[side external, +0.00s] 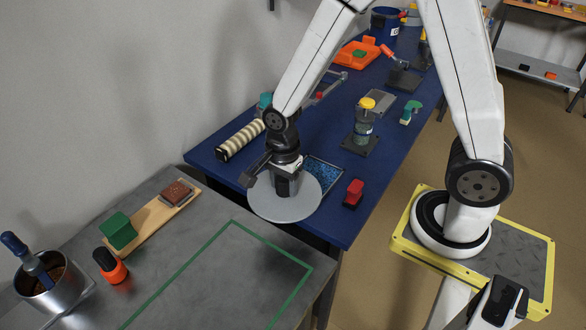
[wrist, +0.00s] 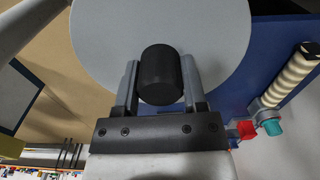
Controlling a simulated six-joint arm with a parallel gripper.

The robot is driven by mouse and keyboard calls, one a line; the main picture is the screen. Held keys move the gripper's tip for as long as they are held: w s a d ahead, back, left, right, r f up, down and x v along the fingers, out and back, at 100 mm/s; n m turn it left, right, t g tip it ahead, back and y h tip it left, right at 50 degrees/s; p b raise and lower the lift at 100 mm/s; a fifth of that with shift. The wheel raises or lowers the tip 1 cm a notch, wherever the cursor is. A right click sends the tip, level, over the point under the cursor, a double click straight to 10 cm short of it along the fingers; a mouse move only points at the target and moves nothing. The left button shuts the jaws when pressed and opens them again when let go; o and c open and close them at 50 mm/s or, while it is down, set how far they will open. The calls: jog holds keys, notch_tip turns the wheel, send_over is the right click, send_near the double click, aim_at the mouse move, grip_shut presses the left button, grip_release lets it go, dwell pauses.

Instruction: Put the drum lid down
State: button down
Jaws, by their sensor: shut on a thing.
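The drum lid (side external: 270,205) is a flat grey disc under my gripper (side external: 286,182). In the wrist view the lid (wrist: 215,40) fills the upper middle, with a black cylindrical knob (wrist: 160,76) at its centre. My gripper (wrist: 160,82) is shut on the knob, one finger on each side. In the side view the lid appears level, over the near edge of the blue table and the grey bench. I cannot tell its exact height. The gripper hides part of the lid's top.
A green outlined area (side external: 233,222) on the grey bench is empty. Left of it are an orange-based stamp (side external: 115,272), a green block (side external: 118,231) and a metal pot (side external: 60,290).

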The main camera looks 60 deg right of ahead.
jog(key=s+d+r+m, duration=0.2)
jog(key=s+d+m, duration=0.8)
jog(key=d, duration=0.3)
jog(key=shift+d+m, duration=0.3)
jog(key=shift+r, duration=0.1)
jog(key=w+d+f, duration=0.1)
jog(key=w+f, duration=0.1)
jog(key=w, duration=0.2)
jog(key=w+d+f, duration=0.1)
jog(key=w+f, duration=0.2)
jog(key=w, duration=0.1)
jog(key=w+d+f, duration=0.1)
jog(key=w+f, duration=0.2)
jog(key=w, duration=0.1)
jog(key=shift+w+d+f, duration=0.1)
jog(key=shift+d+f, duration=0.15)
jog(key=shift+w+d+f, duration=0.15)
jog(key=shift+w+f, duration=0.25)
